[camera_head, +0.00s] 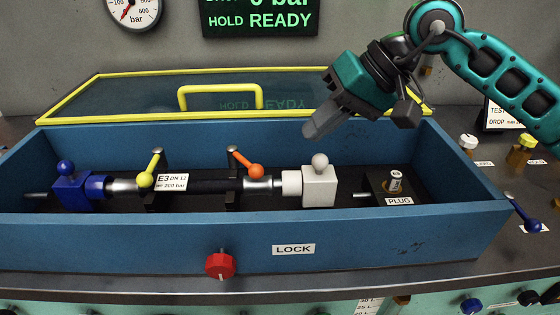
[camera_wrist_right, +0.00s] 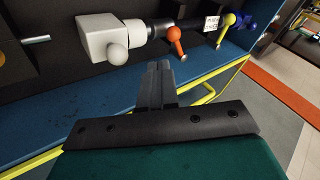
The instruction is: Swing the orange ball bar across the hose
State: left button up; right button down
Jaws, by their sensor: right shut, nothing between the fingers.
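The orange ball bar (camera_head: 247,165) sits at the right clamp post on the hose. It slants from the post's top down to the right, its ball end near the silver fitting. It also shows in the right wrist view (camera_wrist_right: 177,40), beyond my fingertips. The dark hose (camera_head: 212,186) with an E3 label lies lengthwise in the blue box, between a blue block (camera_head: 75,190) and a white block (camera_head: 319,187). My right gripper (camera_head: 312,133) is shut and empty, above the white block and up-right of the orange ball. Its closed fingers also show in the right wrist view (camera_wrist_right: 160,70). My left gripper is not in view.
A yellow ball bar (camera_head: 150,170) stands at the left clamp. The blue box (camera_head: 180,240) has raised walls and a clear yellow-framed lid (camera_head: 120,98) open behind. A plug (camera_head: 396,184) sits at the right inside. A red knob (camera_head: 220,265) is on the front wall.

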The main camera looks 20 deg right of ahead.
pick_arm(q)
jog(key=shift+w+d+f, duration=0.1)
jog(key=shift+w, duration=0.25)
pick_arm(e)
jog(key=w+a+f+n, duration=0.1)
jog(key=f, duration=0.1)
jog(key=w+a+f+n, duration=0.1)
jog(key=a+f, duration=0.1)
jog(key=f, duration=0.1)
jog(key=w+a+f+n, duration=0.1)
jog(key=a+f, duration=0.1)
jog(key=f, duration=0.1)
jog(key=shift+a, duration=0.15)
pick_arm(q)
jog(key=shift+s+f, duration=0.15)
pick_arm(e)
jog(key=shift+w, duration=0.1)
